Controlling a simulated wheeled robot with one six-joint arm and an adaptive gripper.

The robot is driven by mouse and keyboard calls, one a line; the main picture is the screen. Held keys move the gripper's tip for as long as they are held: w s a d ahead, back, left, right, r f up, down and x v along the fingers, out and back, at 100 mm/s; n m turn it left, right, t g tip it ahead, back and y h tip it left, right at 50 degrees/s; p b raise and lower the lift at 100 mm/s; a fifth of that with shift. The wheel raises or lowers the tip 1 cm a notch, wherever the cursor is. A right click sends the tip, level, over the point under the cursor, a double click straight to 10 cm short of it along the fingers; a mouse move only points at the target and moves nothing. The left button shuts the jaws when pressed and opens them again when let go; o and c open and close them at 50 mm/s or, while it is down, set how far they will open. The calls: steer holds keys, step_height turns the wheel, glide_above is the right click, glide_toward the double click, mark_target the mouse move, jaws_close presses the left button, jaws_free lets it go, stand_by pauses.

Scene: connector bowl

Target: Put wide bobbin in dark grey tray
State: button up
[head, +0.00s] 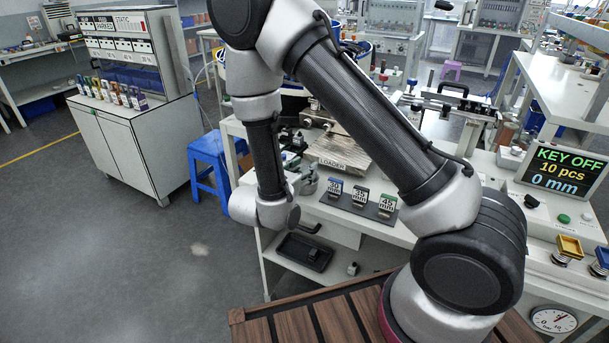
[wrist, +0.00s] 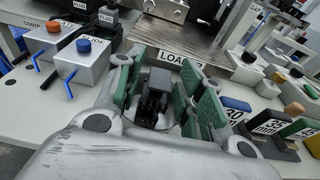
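I cannot pick out the wide bobbin with certainty in either view. My gripper (wrist: 158,95) has green-padded fingers that stand apart. A dark block (wrist: 156,82) shows between them, with visible gaps at both sides; I cannot tell what it is. In the head view my gripper (head: 308,184) is partly hidden beside the wrist, above the bench's left front, near the loader.
The LOADER plate (head: 345,152) lies behind my gripper. Labelled size blocks (head: 359,197) stand right of it on a dark strip. A blue stool (head: 210,160) stands left of the bench.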

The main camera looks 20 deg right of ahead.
steer(key=shift+w+d+f, duration=0.1)
steer(key=shift+w+d, duration=0.3)
steer(key=shift+c, duration=0.3)
steer(key=c, duration=0.6)
